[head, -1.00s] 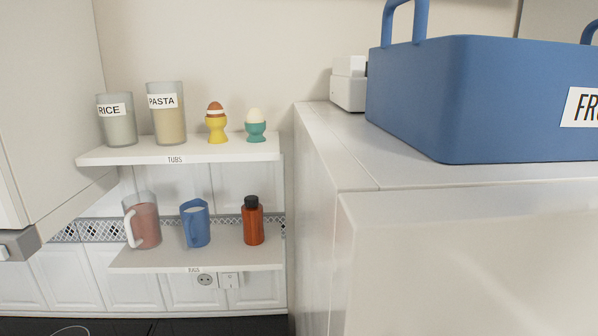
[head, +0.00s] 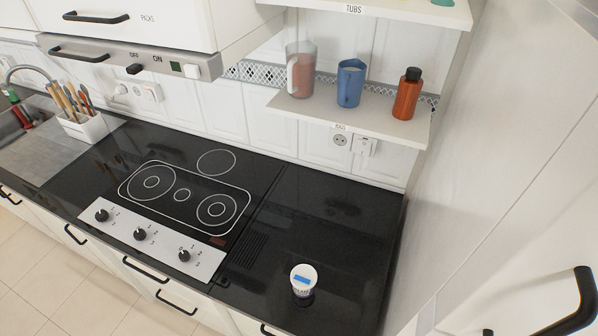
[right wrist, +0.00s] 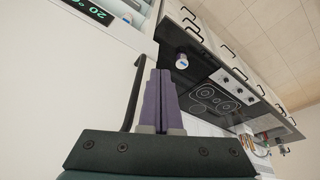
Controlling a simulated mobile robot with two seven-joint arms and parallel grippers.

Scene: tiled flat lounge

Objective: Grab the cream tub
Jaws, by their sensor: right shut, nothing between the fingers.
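The cream tub (head: 304,278) is a small round white tub with a blue label on its lid. It stands upright on the black countertop (head: 340,235), right of the hob and near the front edge. The writing on it is too small to read. It also shows small in the right wrist view (right wrist: 182,62), beyond my fingers. My right gripper (right wrist: 160,72) has purple fingers, shut and empty, well apart from the tub. My left gripper is in neither view.
The hob (head: 190,190) with knobs lies left of the tub. A low shelf (head: 350,118) holds a pink jug, a blue jug and an orange bottle (head: 407,95). A tall white cabinet (head: 500,150) bounds the right. The counter around the tub is clear.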

